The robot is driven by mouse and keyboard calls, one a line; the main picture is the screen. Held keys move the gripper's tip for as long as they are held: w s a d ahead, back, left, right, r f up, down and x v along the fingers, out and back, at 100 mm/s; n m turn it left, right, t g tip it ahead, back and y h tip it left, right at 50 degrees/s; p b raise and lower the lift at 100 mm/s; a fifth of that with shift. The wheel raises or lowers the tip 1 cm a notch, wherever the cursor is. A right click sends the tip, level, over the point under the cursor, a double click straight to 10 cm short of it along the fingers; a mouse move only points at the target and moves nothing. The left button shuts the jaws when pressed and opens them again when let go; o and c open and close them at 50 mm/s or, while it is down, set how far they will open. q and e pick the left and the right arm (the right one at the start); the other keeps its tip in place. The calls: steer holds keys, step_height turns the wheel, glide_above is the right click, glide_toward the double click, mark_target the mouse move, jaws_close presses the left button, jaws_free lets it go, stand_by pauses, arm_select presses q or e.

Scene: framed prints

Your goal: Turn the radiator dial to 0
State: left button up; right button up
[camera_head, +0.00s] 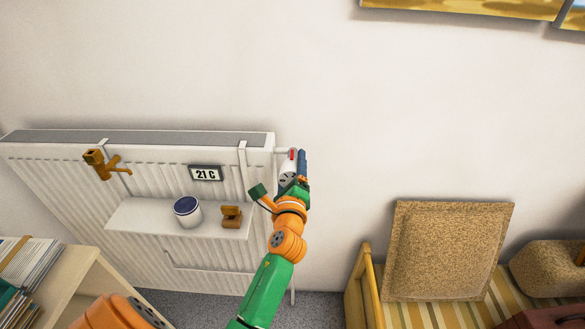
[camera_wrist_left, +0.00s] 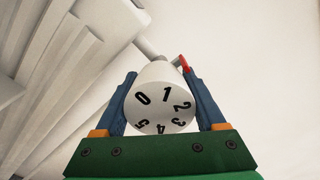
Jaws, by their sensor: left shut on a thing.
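The white radiator dial (camera_wrist_left: 160,108) fills the middle of the left wrist view, with black numerals 0 to 5 on its face. The 1 is near the top of the face, the 0 at upper left and the 2 at right. A red marker (camera_wrist_left: 184,62) shows behind the dial at upper right, on the side of the 1 and 2. My left gripper (camera_wrist_left: 163,92) is shut on the dial, one blue finger on each side. In the head view the dial (camera_head: 286,178) is partly hidden by my left gripper (camera_head: 295,168). My right gripper is out of view.
The white radiator (camera_head: 60,165) bears a 21 C display (camera_head: 205,173), a brown tap-like holder (camera_head: 97,165) and a shelf (camera_head: 135,218) with a jar (camera_head: 187,211) and small brown object (camera_head: 231,216). A bookcase (camera_head: 75,285) and cushioned bench (camera_head: 370,295) stand nearby.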

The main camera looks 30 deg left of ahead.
arm_select(q)
steer(key=shift+n, duration=0.3)
steer(key=o, duration=1)
steer(key=shift+o, duration=0.2)
steer(key=shift+w, duration=0.1)
steer(key=b+v, duration=0.1)
steer(key=v, duration=0.6)
steer(key=shift+f, duration=0.1)
